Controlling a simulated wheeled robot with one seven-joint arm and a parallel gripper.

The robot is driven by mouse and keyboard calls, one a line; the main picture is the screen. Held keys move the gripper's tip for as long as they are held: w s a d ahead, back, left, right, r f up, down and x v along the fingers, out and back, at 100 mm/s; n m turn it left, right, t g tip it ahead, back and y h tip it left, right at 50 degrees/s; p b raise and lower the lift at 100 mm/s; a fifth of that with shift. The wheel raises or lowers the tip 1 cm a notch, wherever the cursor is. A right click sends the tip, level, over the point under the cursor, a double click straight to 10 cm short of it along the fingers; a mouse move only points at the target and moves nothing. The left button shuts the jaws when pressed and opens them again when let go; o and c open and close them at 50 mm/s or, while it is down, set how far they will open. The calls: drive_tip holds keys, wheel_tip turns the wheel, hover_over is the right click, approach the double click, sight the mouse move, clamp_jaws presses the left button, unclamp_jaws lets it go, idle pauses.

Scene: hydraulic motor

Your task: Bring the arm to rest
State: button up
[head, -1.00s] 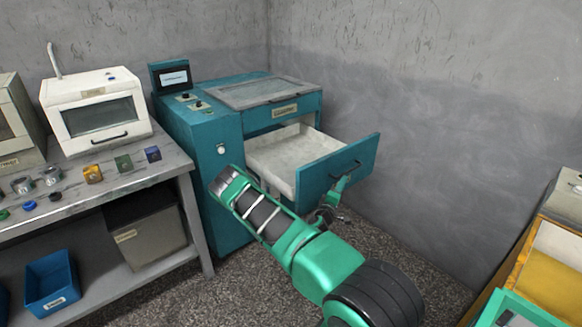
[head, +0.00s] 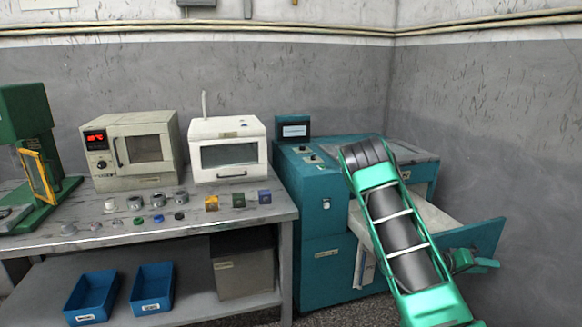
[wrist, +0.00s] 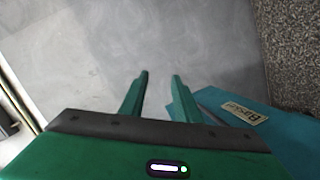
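My arm (head: 400,235) reaches up from the bottom right in the head view and bends back down beside the teal machine. My gripper (head: 487,264) shows at the front of the machine's open drawer (head: 478,240). I cannot tell in the head view whether it touches the drawer front. In the wrist view, the two green fingers of my gripper (wrist: 157,80) stand apart with nothing between them. A teal surface with a label plate (wrist: 245,111) lies to their right.
The teal machine (head: 318,215) stands right of a grey workbench (head: 240,215). On the bench are a white oven (head: 228,150), a beige oven (head: 130,150), a green press (head: 30,150) and several small parts. Blue bins (head: 152,288) sit on the lower shelf. A grey wall (head: 490,130) closes the right side.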

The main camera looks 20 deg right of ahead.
drive_tip(key=s+a+r+t+y, duration=0.1)
drive_tip(key=s+a+r+y, duration=0.4)
drive_tip(key=a, duration=0.7)
drive_tip(key=s+a+r+n+y, duration=0.1)
drive_tip(key=s+a+r+y, duration=0.4)
drive_tip(key=a, duration=0.8)
drive_tip(key=s+a+r+t+y, duration=0.1)
drive_tip(key=s+a+r+y, duration=0.4)
drive_tip(key=s+a, duration=0.4)
drive_tip(key=a, duration=0.3)
drive_tip(key=shift+a+r+n+t, duration=0.15)
drive_tip(key=shift+r+n+t, duration=0.15)
drive_tip(key=shift+r, duration=0.1)
drive_tip(key=shift+s, duration=0.1)
